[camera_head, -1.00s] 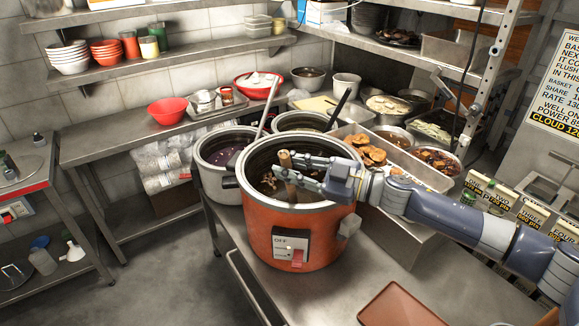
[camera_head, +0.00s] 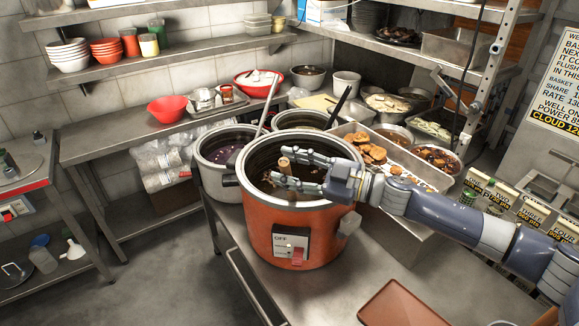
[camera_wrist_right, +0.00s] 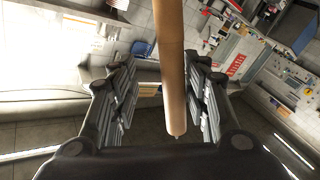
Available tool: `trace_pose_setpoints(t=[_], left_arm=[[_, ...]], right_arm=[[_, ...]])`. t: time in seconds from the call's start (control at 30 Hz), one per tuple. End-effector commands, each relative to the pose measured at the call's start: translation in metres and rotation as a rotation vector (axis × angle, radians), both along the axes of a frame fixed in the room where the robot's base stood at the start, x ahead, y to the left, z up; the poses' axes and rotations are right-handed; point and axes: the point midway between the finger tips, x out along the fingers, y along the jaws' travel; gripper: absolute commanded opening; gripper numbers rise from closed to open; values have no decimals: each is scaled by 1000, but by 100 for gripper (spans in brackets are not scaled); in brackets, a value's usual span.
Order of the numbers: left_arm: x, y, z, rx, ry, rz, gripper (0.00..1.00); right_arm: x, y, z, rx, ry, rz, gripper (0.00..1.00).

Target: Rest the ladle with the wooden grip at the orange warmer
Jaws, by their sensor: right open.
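The orange warmer (camera_head: 300,240) stands on the steel counter, with dark soup in its open pot. The ladle's wooden grip (camera_head: 285,166) stands up inside the pot, near upright; its lower part is hidden by the pot and soup. My right gripper (camera_head: 280,167) reaches in from the right over the pot, and its fingers are spread on either side of the grip. In the right wrist view the wooden grip (camera_wrist_right: 172,70) passes between the open fingers, with a gap on both sides. My left gripper is not in view.
Two silver warmers (camera_head: 215,180) (camera_head: 300,120) stand close behind the orange one, with other ladles in them. A tray of food (camera_head: 420,178) lies to the right, beneath my right arm. A brown tray (camera_head: 400,305) lies at the front of the counter.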

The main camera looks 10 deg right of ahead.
Motion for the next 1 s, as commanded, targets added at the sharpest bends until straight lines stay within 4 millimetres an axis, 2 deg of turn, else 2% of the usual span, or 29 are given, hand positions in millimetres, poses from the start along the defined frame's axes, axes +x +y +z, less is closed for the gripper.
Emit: trace_pose_setpoints(t=[0.17,0.4,0.57,0.73,1.0], left_arm=[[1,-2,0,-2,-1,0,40],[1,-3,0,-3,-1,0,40],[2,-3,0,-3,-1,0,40],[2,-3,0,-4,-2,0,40],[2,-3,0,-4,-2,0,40]], right_arm=[[-12,-21,-1,-2,1,-5,43],[-42,-65,-2,-3,1,-4,43],[-56,-86,-1,-2,-1,-3,43],[-64,-97,0,-1,-3,0,43],[-65,-98,1,0,-5,1,43]])
